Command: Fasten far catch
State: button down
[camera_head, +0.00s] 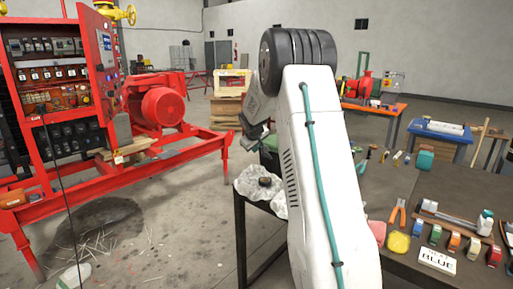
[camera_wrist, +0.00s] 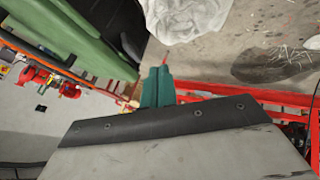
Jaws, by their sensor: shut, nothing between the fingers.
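I cannot make out the far catch in either view. A red control cabinet (camera_head: 62,75) stands open at the left of the head view, on the red pump skid. No catch can be told apart on it at this size. My gripper (camera_wrist: 157,78) shows in the wrist view as two teal fingers close together, shut and empty. In the head view its end is partly hidden behind my white arm. A green container (camera_wrist: 50,25) fills the upper left of the wrist view, and part of it shows behind my arm in the head view (camera_head: 269,158).
A crumpled white cloth (camera_head: 248,187) with a small dark object lies on a dark stand beside my arm. A red motor (camera_head: 162,107) is on the skid. Open floor lies between skid and stand.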

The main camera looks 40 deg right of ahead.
jog(key=w+d+f, duration=0.3)
jog(key=d+f, duration=0.2)
jog(key=d, duration=0.2)
jog(key=shift+w+r, duration=0.1)
jog(key=shift+w, duration=0.05)
dwell(0.4)
